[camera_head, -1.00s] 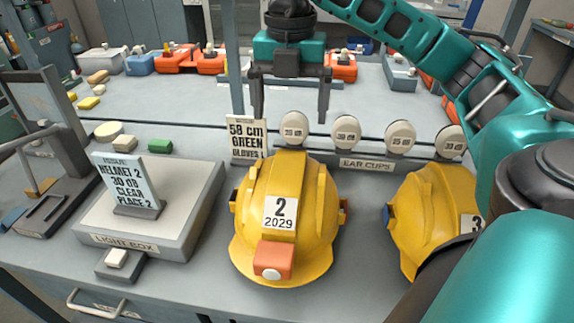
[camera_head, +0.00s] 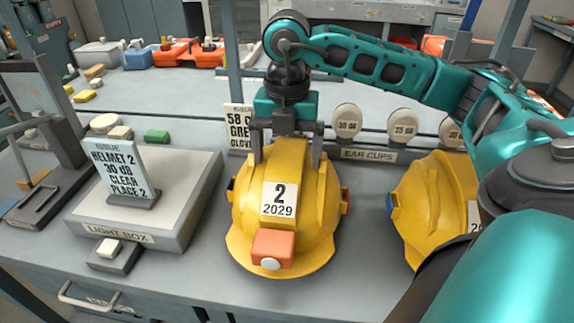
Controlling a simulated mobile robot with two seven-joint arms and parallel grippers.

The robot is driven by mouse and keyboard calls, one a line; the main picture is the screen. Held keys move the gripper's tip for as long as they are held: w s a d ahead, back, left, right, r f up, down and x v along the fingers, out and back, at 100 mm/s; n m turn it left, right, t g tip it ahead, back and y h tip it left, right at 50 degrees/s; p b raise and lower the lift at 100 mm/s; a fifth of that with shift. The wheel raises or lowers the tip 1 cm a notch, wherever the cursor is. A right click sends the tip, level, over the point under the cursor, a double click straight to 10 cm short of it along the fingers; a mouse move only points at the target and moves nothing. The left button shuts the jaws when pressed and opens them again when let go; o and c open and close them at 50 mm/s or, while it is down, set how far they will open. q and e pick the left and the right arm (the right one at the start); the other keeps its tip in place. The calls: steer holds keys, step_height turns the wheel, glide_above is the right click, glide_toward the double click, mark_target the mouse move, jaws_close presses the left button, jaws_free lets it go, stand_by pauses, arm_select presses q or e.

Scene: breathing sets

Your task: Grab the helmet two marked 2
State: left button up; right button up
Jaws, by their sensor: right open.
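The yellow helmet marked 2 (camera_head: 310,228) sits upright on the bench in the middle of the camera_head view. Its white label reads 2 and 2029, and a red block with a white knob is on its front. My right gripper (camera_head: 287,160) is above the rear of this helmet, pointing down. Its two fingers are spread apart over the helmet's crown, one on each side of the raised ridge. I cannot tell whether they touch the shell. My left gripper is not in view.
A second yellow helmet (camera_head: 432,195) stands to the right, partly hidden by my right arm. The light box (camera_head: 90,215) with a sign (camera_head: 122,170) is at left. Ear cups (camera_head: 403,125) and a glove sign (camera_head: 239,130) stand behind. Bare bench lies in front of the helmets.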

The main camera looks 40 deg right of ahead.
steer(key=shift+c, duration=0.2)
jaws_close()
stand_by(0.7)
